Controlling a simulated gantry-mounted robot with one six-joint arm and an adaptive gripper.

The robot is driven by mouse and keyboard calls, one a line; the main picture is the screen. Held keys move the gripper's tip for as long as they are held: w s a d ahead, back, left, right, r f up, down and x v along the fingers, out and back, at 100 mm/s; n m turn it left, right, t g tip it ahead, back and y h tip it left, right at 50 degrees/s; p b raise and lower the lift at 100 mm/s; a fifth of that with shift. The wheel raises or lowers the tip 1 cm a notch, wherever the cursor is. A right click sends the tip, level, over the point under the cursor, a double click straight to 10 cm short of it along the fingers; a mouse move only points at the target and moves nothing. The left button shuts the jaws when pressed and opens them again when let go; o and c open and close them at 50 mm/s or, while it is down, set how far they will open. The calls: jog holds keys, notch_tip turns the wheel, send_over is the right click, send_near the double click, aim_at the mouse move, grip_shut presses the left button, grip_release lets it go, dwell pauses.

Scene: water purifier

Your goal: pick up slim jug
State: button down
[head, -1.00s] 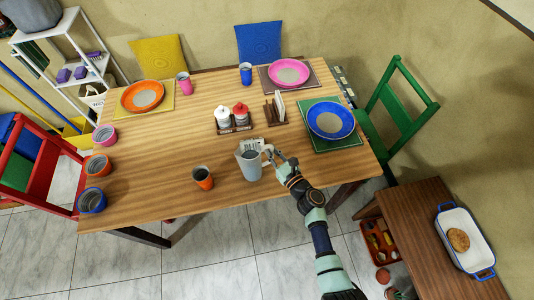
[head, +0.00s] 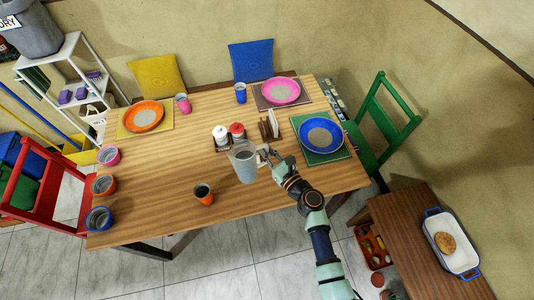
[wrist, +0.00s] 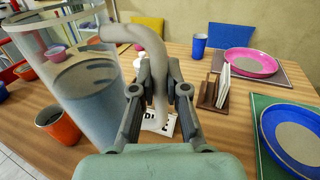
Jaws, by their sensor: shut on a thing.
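The slim jug (head: 245,164) is tall and see-through, with a grey lower part. It appears raised a little over the front middle of the table, close to upright in the head view. My gripper (head: 264,153) is at its right side, shut on the handle. In the wrist view the jug (wrist: 92,105) fills the left side, and its curved pale handle (wrist: 150,45) runs down between the two fingers of my gripper (wrist: 160,92). The fingers hide part of the handle.
An orange cup (head: 203,194) stands left of the jug. A condiment caddy (head: 222,147) and napkin holder (head: 269,127) stand behind it. A blue plate (head: 321,135) lies to the right. A printed white card (wrist: 160,123) lies below the gripper. The table's left middle is clear.

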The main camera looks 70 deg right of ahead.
aim_at(267, 145)
jog(key=shift+r+p, duration=2.1)
jog(key=shift+r, duration=1.8)
